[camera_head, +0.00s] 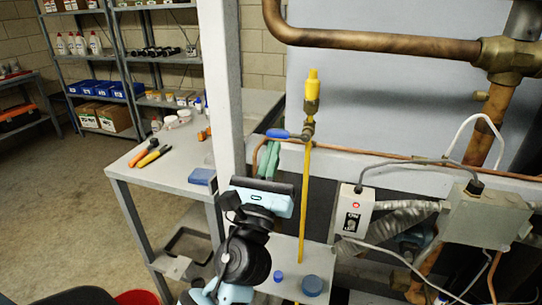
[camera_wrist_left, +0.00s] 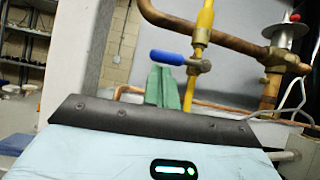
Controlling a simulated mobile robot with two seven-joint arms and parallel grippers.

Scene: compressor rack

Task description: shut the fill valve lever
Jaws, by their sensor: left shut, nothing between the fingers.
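The fill valve lever (camera_head: 277,133) has a blue handle and points left from the brass valve (camera_head: 307,130) on an upright yellow line. In the left wrist view the blue lever (camera_wrist_left: 166,57) lies nearly level, left of the valve body (camera_wrist_left: 199,66). My left gripper (camera_head: 268,150) has green fingers, held together and empty, just below the blue handle. In the left wrist view the fingertips (camera_wrist_left: 163,72) reach up to just under the handle; I cannot tell if they touch it. My right gripper is not in view.
A copper pipe (camera_head: 385,153) runs level behind the fingers. A grey post (camera_head: 221,90) stands left of the lever. A switch box (camera_head: 352,211) and a junction box (camera_head: 485,216) with cables sit to the lower right. A workbench (camera_head: 170,172) with tools is at left.

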